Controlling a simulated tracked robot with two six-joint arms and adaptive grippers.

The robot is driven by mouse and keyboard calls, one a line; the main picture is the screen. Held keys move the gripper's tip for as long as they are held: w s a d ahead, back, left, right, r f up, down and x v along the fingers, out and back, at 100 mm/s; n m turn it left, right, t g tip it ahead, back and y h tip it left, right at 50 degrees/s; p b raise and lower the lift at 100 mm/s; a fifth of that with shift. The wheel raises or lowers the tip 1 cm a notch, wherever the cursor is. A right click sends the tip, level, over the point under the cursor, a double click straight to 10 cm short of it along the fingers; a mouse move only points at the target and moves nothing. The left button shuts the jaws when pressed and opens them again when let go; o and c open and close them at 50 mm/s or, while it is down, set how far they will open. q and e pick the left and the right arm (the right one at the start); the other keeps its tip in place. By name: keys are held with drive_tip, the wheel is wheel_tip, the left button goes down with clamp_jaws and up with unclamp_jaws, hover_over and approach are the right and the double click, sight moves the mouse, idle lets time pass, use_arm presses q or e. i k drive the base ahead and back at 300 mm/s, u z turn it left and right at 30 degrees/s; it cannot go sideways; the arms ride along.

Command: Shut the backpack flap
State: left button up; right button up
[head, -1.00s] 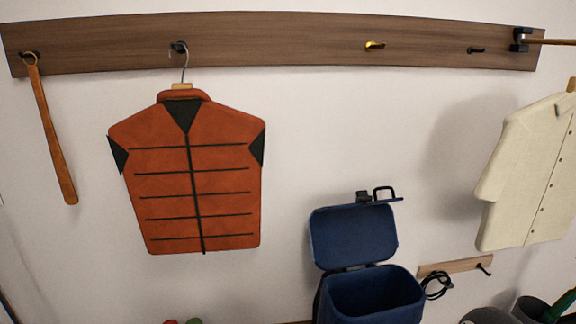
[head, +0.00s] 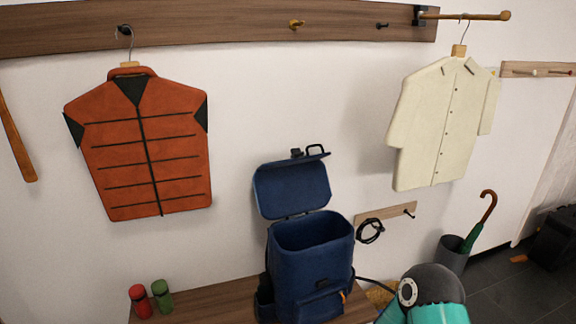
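The blue backpack (head: 312,262) stands upright on a wooden bench (head: 215,298) in the lower middle of the head view. Its flap (head: 292,188) is open and stands up behind the bag's mouth, hinged at the back edge. A dark loop handle and a small dark fitting are on the flap's top edge. The bag's opening faces up and its inside looks dark. A grey and teal part of my arm is at the bottom right, beside the backpack and apart from the flap. Neither gripper shows in the view.
A red bottle (head: 140,300) and a green bottle (head: 163,296) stand on the bench left of the backpack. An orange vest (head: 142,150) and a cream shirt (head: 440,125) hang above. A small rail (head: 385,214) with a black cable loop and an umbrella stand (head: 452,252) are to the right.

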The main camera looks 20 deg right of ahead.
sight(286, 188)
drive_tip(key=u, duration=0.6)
drive_tip(key=i, duration=1.1)
drive_tip(key=u, duration=1.7)
drive_tip(key=i, duration=0.1)
drive_tip(key=z, duration=3.15)
drive_tip(key=k, duration=0.8)
drive_tip(key=z, duration=0.2)
drive_tip(key=i, duration=0.8)
drive_tip(key=u, duration=0.05)
